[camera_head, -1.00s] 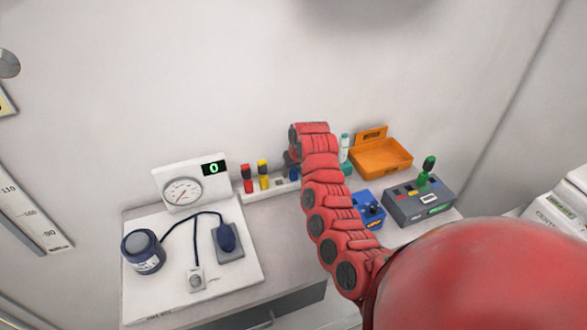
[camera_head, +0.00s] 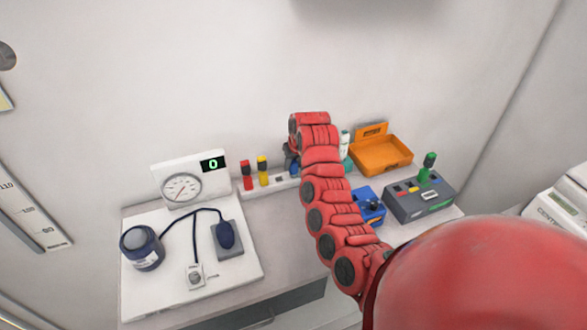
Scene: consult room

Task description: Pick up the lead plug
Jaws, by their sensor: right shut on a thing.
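My right arm comes in from the lower right and bends down at the white plug rack (camera_head: 270,184) by the wall. My right gripper (camera_head: 291,161) is mostly hidden behind my arm's end and is low at the rack's right part. It is shut on a dark blue lead plug (camera_head: 294,172), of which only a little shows. A red plug (camera_head: 246,175) and a yellow plug (camera_head: 263,171) stand upright in the rack, left of the gripper. A green plug (camera_head: 427,167) stands in a grey box (camera_head: 420,203) at the right. My left gripper is not in view.
An orange tray (camera_head: 381,156), a blue box (camera_head: 370,206) and a white bottle (camera_head: 344,143) are right of my arm.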

